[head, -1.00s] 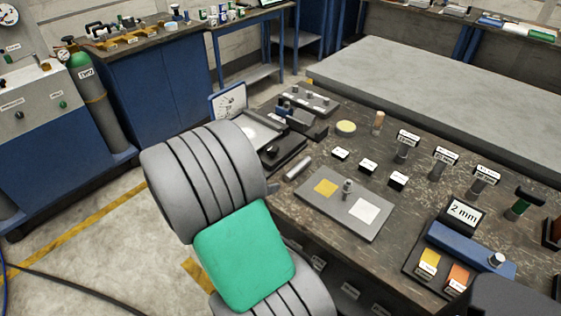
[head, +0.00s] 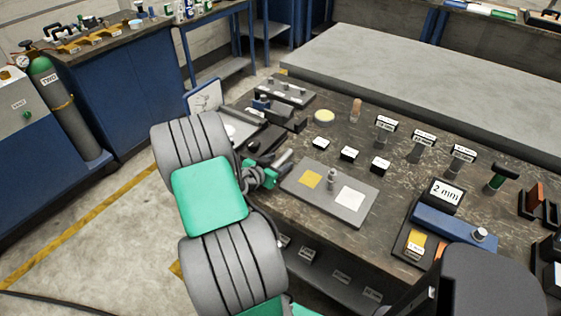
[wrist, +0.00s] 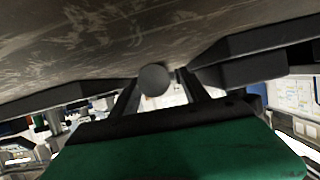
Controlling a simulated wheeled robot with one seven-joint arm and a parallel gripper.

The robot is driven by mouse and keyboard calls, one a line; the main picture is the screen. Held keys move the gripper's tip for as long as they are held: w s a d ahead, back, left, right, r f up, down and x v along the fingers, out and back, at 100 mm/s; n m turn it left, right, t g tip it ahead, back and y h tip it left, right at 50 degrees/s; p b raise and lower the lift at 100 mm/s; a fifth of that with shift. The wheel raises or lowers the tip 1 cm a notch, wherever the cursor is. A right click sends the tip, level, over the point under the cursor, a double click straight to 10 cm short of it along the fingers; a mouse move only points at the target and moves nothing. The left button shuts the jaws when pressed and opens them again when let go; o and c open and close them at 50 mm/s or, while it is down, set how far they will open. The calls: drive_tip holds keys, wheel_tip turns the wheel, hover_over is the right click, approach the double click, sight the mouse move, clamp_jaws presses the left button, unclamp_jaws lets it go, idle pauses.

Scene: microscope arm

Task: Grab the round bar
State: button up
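The round bar (head: 284,160) is a short grey metal cylinder lying on the workbench, left of the grey plate. In the wrist view its round end (wrist: 154,79) faces the camera just under the slanting bench top. My gripper (head: 270,174) is at the bar's near end in the head view, low at the bench's left edge. In the wrist view, the two dark fingers stand apart on either side of the bar's end, and the gap to the right finger is visible. Contact with the bar cannot be made out.
The grey plate (head: 342,209) with a yellow and a white square lies right of the bar. A dark device (head: 262,142) stands behind it. Small black labelled blocks (head: 348,153) and labelled posts stand farther right. A blue gauge (head: 447,228) with a "2 mm" sign is at right.

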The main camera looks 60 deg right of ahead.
clamp_jaws()
idle(0.3)
idle(0.6)
drive_tip(key=shift+r, duration=0.1)
idle(0.4)
